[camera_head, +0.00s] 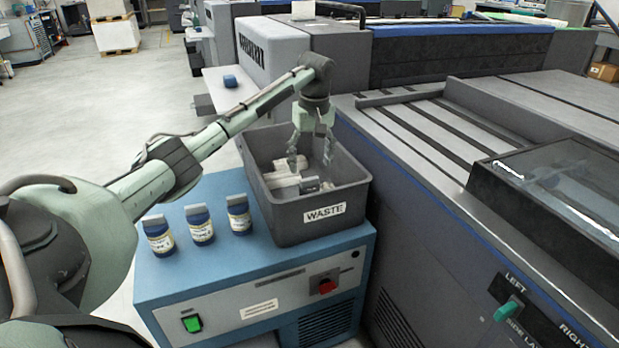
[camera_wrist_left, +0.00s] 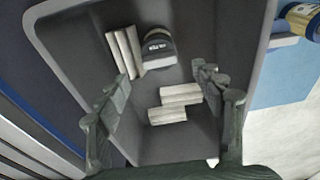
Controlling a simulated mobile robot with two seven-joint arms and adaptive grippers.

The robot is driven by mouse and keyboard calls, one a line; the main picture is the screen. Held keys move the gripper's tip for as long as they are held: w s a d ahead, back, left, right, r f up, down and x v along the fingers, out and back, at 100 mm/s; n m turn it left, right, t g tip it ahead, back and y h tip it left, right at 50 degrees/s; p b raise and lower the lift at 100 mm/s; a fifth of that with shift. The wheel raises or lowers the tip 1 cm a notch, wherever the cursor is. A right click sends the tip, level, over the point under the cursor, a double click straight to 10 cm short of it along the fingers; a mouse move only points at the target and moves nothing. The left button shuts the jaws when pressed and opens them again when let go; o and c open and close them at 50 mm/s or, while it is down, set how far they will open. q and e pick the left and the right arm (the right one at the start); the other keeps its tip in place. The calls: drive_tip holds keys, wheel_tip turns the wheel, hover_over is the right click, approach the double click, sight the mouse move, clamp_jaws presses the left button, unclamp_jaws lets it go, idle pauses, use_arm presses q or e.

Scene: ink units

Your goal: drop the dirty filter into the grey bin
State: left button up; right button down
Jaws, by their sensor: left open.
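The grey bin (camera_head: 285,222), marked WASTE, stands on a blue cabinet; its inner wall also shows in the left wrist view (camera_wrist_left: 80,50). A dark-capped piece with a small label (camera_wrist_left: 157,48) lies on the bin floor and looks like the dirty filter. Several pale blocks (camera_wrist_left: 174,104) lie in the bin around it. My left gripper (camera_head: 310,158) is open and empty over the bin, with its fingers reaching down inside the opening. In the left wrist view its fingers (camera_wrist_left: 158,88) are spread apart, with nothing between them. My right gripper is not in view.
A large grey machine (camera_head: 430,190) stands close along the bin's right side. A blue item (camera_head: 230,80) sits on a pale shelf behind.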

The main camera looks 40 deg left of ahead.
sight(309, 185)
use_arm(q)
drive_tip(key=shift+s+d+r, duration=0.1)
drive_tip(key=shift+d+r, duration=0.05)
drive_tip(key=shift+r, duration=1.35)
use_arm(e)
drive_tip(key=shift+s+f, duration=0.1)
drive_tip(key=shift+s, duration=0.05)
use_arm(q)
drive_tip(key=shift+f, duration=0.1)
drive_tip(key=f, duration=0.4)
drive_tip(key=a+f, duration=0.1)
drive_tip(key=f, duration=0.8)
drive_tip(key=shift+w+a, duration=0.15)
drive_tip(key=shift+w, duration=0.2)
drive_tip(key=shift+r, duration=0.4)
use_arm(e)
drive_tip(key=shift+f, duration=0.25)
